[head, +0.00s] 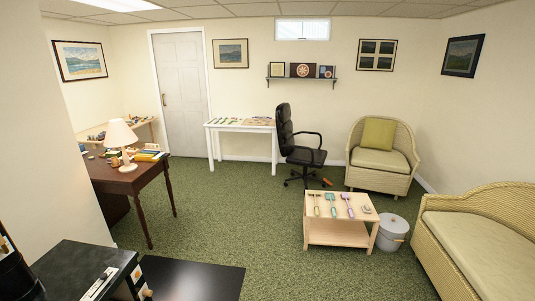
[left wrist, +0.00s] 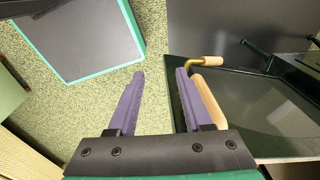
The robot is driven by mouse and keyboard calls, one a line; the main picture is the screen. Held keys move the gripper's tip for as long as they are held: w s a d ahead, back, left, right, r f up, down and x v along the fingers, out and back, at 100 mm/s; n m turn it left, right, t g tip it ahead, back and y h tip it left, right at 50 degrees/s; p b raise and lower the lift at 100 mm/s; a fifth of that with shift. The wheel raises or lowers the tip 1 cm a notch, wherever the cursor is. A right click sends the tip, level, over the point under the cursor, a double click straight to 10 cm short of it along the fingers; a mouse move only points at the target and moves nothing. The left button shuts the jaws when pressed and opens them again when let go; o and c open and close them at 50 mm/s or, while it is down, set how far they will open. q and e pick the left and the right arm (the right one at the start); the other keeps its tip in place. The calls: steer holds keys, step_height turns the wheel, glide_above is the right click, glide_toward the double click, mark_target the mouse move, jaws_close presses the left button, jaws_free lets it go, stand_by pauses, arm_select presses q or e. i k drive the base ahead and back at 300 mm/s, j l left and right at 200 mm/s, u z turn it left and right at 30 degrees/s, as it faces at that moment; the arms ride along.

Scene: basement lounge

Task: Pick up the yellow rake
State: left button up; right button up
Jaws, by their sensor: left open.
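On the low light-wood table (head: 322,231) in the head view lie several small long-handled tools. The leftmost one, pale yellow-green (head: 316,203), may be the yellow rake, but it is too small to be sure. Beside it lie a teal tool (head: 332,203) and a purple-pink tool (head: 349,206). My left gripper (left wrist: 158,75) shows in the left wrist view with its two purple fingers apart and nothing between them. A curved brass rod with a wooden grip (left wrist: 205,62) is close to its right finger. My right gripper is not in view.
A black swivel chair (head: 300,150) stands behind the low table, and a wicker armchair (head: 380,160) behind right. A grey lidded bin (head: 392,234) and wicker sofa (head: 480,240) flank its right. A brown desk (head: 130,178) stands left. Green carpet (head: 240,225) is clear left of the table.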

mark_target(316, 208)
steer(key=i+l, duration=0.25)
steer(key=i, duration=0.2)
steer(key=i+l, duration=0.25)
steer(key=i, duration=0.2)
steer(key=i+l+u, duration=0.1)
steer(key=i, duration=0.35)
steer(key=i+l, duration=0.15)
steer(key=i, duration=0.3)
steer(key=i+l, duration=0.1)
steer(key=i, duration=0.35)
steer(key=i+l+u, duration=0.1)
steer(key=i, duration=0.3)
steer(key=i+l, duration=0.2)
steer(key=i, duration=0.25)
